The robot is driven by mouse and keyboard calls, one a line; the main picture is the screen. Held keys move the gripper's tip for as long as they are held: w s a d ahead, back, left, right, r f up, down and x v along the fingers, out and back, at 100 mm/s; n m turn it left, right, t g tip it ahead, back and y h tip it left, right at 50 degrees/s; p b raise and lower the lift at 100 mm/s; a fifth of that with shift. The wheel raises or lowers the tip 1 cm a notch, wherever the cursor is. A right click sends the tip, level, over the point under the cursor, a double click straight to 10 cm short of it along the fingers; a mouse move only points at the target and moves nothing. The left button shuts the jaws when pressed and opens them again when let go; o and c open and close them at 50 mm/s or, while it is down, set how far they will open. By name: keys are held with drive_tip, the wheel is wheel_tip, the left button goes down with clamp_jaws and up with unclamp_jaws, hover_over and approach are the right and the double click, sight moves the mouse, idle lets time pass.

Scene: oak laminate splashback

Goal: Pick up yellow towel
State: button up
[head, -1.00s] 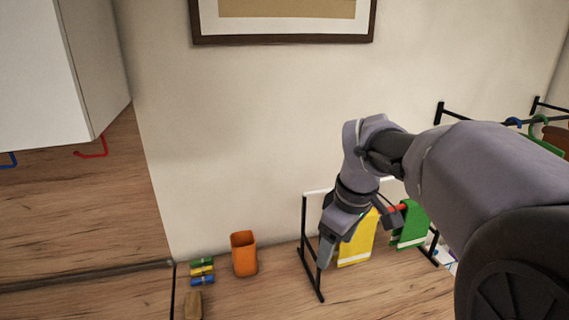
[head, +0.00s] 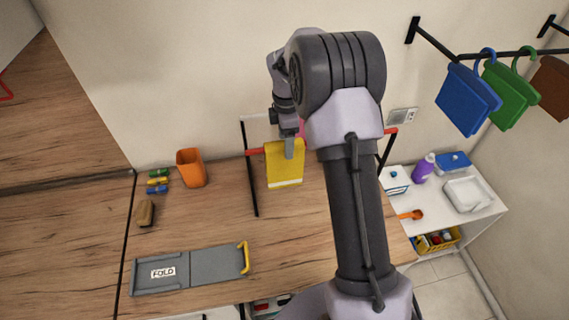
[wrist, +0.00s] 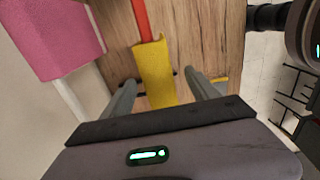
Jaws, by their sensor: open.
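The yellow towel (head: 284,166) hangs over a red bar of the drying rack on the wooden counter, with a white stripe near its lower edge. In the wrist view the yellow towel (wrist: 155,72) lies between the two fingers of my gripper (wrist: 164,90), which are spread apart with space on both sides. In the head view my gripper (head: 290,147) is at the towel's upper part, with a finger in front of the cloth. Part of the rack and whatever hangs behind my arm are hidden.
A pink towel (wrist: 55,38) hangs close by on another bar. An orange cup (head: 191,168) and a grey folding board (head: 190,268) are on the counter. Blue (head: 467,98) and green (head: 509,95) cloths hang at upper right. A white side table (head: 485,212) stands right.

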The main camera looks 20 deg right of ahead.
sight(284, 166)
drive_tip(key=f, duration=0.5)
drive_tip(key=shift+w+a+f, duration=0.15)
drive_tip(key=shift+w+f, duration=0.15)
drive_tip(key=shift+s+r, duration=0.1)
drive_tip(key=shift+s, duration=0.05)
drive_tip(key=shift+c, duration=0.7)
clamp_jaws()
